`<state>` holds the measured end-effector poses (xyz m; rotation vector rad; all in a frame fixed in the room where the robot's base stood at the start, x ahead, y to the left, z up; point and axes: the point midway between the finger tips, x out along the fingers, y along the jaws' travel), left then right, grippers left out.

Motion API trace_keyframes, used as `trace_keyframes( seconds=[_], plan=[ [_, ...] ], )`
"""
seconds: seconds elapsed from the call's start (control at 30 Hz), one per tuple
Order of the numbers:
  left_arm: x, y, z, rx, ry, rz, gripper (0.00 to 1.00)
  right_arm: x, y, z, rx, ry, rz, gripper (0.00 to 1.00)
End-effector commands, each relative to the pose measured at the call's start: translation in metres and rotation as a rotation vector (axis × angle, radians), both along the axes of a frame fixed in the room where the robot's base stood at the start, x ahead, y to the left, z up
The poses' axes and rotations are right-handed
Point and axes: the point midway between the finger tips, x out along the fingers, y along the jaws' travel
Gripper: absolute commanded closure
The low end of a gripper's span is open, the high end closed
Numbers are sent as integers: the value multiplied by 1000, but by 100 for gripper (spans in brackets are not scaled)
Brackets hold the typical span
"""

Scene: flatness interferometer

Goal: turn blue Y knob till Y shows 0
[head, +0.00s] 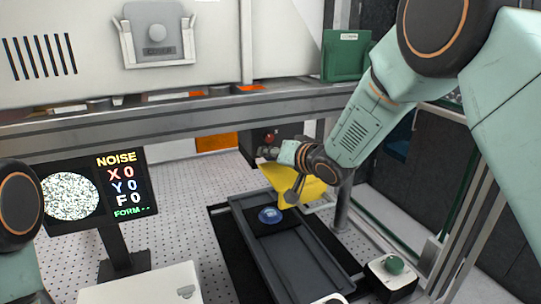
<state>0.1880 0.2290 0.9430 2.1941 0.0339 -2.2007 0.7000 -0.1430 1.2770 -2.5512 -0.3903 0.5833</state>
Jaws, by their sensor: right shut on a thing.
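The screen (105,185) at the left reads NOISE, X 0, Y 0 and F 0, with FORM and dashes below. Beside the text is a round patch of black-and-white speckle. My right arm comes down from the upper right, and its gripper (291,193) is in front of a yellow piece (307,187) over the bench. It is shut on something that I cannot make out. I cannot pick out the blue Y knob; my right wrist hides part of that spot. A small red part (270,138) shows just behind the wrist. My left gripper is out of view.
A blue disc (269,215) lies on a dark rail stage (302,262) below my right gripper. A green knob (395,265) tops a white box at the lower right. A grey beam (130,126) crosses above. A green box (346,55) stands on it.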

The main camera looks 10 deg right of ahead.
Motion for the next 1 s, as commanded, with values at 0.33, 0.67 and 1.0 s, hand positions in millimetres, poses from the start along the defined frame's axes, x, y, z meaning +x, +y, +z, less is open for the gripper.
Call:
trace_keyframes(
  seconds=[0.33, 0.67, 1.0],
  plan=[
    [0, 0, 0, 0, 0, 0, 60, -1, -1, -1, 0, 4, -2, 68],
    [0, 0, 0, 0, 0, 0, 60, 0, 0, 0, -1, 1, 0, 52],
    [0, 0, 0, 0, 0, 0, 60, -12, -6, 6, 0, 0, -1, 52]
  ],
)
